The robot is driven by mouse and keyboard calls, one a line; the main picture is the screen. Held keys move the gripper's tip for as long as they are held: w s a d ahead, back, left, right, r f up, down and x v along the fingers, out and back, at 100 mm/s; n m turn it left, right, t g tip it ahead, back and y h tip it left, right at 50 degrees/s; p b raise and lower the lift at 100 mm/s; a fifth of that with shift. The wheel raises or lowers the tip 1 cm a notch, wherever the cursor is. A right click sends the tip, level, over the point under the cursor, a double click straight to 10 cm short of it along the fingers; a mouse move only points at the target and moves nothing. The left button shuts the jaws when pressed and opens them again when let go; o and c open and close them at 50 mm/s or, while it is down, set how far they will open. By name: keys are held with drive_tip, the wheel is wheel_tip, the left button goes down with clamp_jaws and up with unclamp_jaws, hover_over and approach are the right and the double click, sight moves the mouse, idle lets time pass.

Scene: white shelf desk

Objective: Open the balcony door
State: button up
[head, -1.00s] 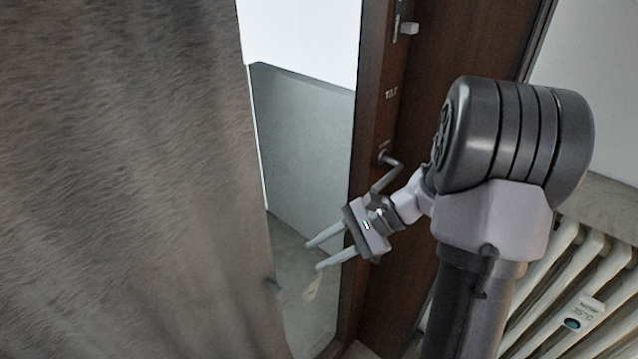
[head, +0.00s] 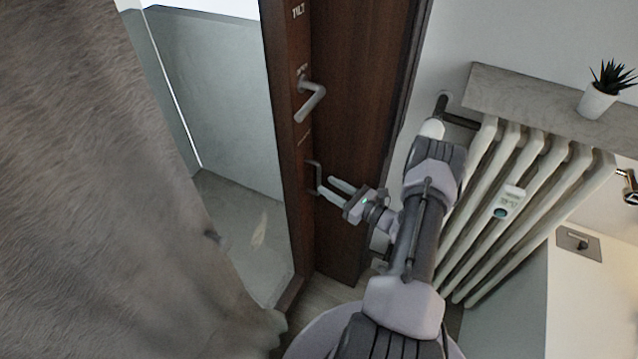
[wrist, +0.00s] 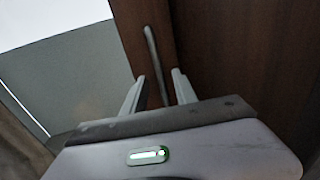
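The balcony door (head: 287,150) has a dark brown wooden frame beside a pane; I cannot tell whether it is ajar. A grey lever handle (head: 312,98) is on the frame, its grip slanting down-left. Below it is a slim grey pull handle (head: 317,176). My gripper (head: 326,186) is at the pull handle, fingers apart. In the wrist view, the handle's long bar (wrist: 154,60) runs upright in the gap between the two fingertips (wrist: 159,78) of my gripper. Both fingers look clear of it. Whether the bar is fully between them in depth is hard to tell.
A grey-brown curtain (head: 90,190) covers the left side. Bare floor shows beyond the pane.

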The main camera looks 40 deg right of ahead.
sight(319, 181)
drive_tip(key=w, duration=0.2)
drive_tip(key=w+a, duration=0.1)
drive_tip(key=w, duration=0.1)
drive_tip(key=shift+w+b, duration=0.4)
clamp_jaws()
drive_tip(key=shift+s, duration=0.1)
idle(0.9)
